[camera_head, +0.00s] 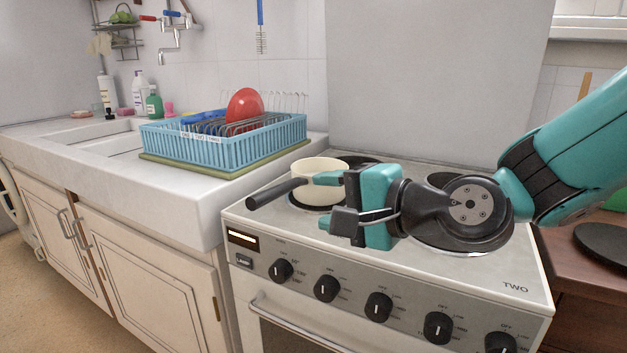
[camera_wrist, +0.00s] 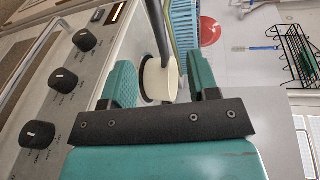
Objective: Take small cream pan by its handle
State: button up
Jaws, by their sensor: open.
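My gripper hides part of the pan's right side.
A blue dish rack (camera_head: 225,143) with a red plate (camera_head: 244,106) stands on the sink counter (camera_head: 190,200), left of the pan. The cooker (camera_head: 480,280) has several knobs along its front. A flat panel (camera_head: 435,80) rises behind it.

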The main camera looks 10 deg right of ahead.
aim_at(270, 197)
jog(key=p+x, duration=0.2)
jog(key=x, duration=0.2)
jog(key=p+x, duration=0.2)
jog(key=x, duration=0.3)
jog(key=p+x, duration=0.2)
jog(key=x, duration=0.2)
jog(key=shift+w+a+f, duration=0.15)
jog(key=shift+a+f, duration=0.05)
jog(key=shift+f, duration=0.15)
grip_shut()
